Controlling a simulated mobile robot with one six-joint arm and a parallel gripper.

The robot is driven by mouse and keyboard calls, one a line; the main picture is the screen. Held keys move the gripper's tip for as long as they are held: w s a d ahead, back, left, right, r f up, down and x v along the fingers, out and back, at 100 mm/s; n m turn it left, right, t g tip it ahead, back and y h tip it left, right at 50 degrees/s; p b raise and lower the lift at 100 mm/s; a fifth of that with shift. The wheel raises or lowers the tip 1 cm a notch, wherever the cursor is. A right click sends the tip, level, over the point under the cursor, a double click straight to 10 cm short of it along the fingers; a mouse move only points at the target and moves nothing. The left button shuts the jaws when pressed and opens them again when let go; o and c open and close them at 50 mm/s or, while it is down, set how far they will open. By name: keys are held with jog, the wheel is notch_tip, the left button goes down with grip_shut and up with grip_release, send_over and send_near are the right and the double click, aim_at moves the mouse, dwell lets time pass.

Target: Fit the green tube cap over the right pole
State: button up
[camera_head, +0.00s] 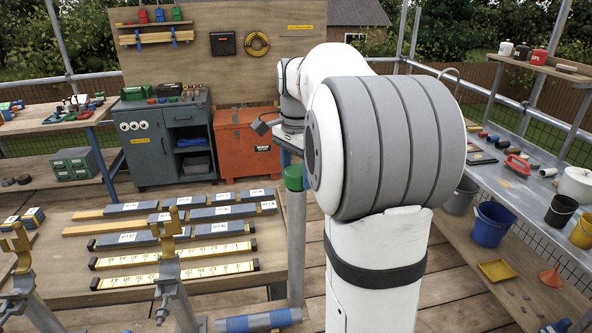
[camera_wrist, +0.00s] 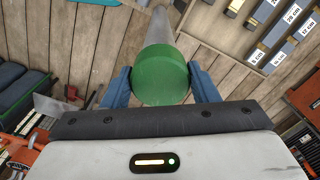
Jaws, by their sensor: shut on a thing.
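The green tube cap (camera_head: 293,177) sits in line with the top of a grey upright pole (camera_head: 296,245) in the head view. In the wrist view, the blue fingers of my gripper (camera_wrist: 161,80) are on either side of the green cap (camera_wrist: 163,84), shut on it. The grey pole (camera_wrist: 160,27) runs away from beneath the cap in the wrist view. The cap covers the pole's top end, so I cannot tell how far down over it the cap reaches. My arm hides much of my gripper in the head view.
A table (camera_head: 75,285) with grey and yellow labelled bars stands left of the pole. Yellow forked stands (camera_head: 168,240) are in front of it. An orange toolbox (camera_head: 247,145) and a grey cabinet (camera_head: 168,150) are behind. A blue bucket (camera_head: 491,225) is at the right.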

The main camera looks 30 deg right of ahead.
jog(key=shift+f+b, duration=1.05)
jog(key=shift+f, duration=0.85)
jog(key=shift+c, duration=0.4)
jog(key=o, duration=1.1)
jog(key=shift+r, duration=0.1)
notch_tip(320, 180, up, 8)
jog(key=shift+f, duration=0.2)
jog(key=s+a+f+n+t, duration=0.1)
jog(key=s+a+f+n, duration=0.6)
jog(key=s, duration=0.2)
jog(key=s+a+f+n+t, duration=0.2)
jog(key=s+a+f+n, duration=0.5)
jog(key=s, duration=0.3)
jog(key=shift+s+a+f+n, duration=0.2)
jog(key=shift+s+f+n, duration=0.1)
jog(key=shift+f+n, duration=0.35)
